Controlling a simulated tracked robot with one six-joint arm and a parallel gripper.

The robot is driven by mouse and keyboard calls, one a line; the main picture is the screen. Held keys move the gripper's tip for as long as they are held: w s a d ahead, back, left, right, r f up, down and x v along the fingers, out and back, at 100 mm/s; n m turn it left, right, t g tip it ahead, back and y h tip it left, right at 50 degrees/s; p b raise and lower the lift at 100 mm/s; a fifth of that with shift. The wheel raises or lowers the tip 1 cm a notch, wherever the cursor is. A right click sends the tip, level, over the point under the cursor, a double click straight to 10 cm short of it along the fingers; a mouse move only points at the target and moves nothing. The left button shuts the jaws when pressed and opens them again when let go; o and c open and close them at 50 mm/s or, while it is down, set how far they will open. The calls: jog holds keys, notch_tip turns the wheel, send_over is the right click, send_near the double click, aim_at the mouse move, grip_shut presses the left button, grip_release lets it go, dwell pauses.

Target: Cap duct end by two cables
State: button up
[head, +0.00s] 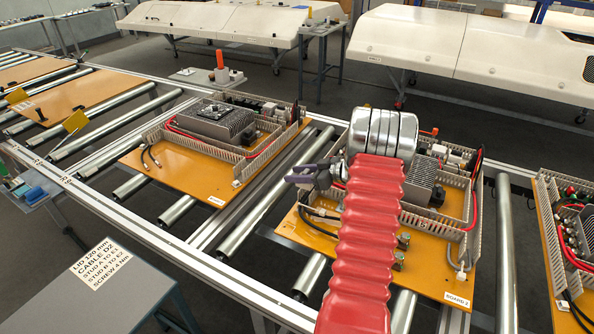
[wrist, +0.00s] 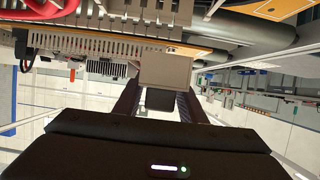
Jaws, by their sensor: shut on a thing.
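In the head view my gripper (head: 314,174) is at the left end of the wiring duct on board 2, beside my silver wrist. In the wrist view my gripper (wrist: 158,104) is shut on a plain beige-grey end cap (wrist: 165,70). The slotted duct (wrist: 95,46) runs up to the cap from the left in that view; I cannot tell whether they touch or whether the cap is seated. Two dark cables (head: 322,213) lie on board 2 (head: 298,236) just below the gripper. The cap is not clearly visible in the head view.
My red sleeved arm covers the middle of board 2. A metal finned block (head: 421,181) and a red cable (head: 474,205) are right of it. Another wired board (head: 140,170) lies left, across bare rollers (head: 257,210). A grey table (head: 100,300) stands in front.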

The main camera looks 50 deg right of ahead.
jog(key=shift+f, duration=0.95)
jog(key=shift+f, duration=1.9)
dwell(1.3)
jog(key=o, duration=1.1)
jog(key=shift+f, duration=0.1)
jog(key=shift+s, duration=0.1)
jog(key=shift+s+d, duration=0.1)
jog(key=v, duration=1.3)
jog(key=shift+s, duration=0.2)
jog(key=shift+c, duration=0.5)
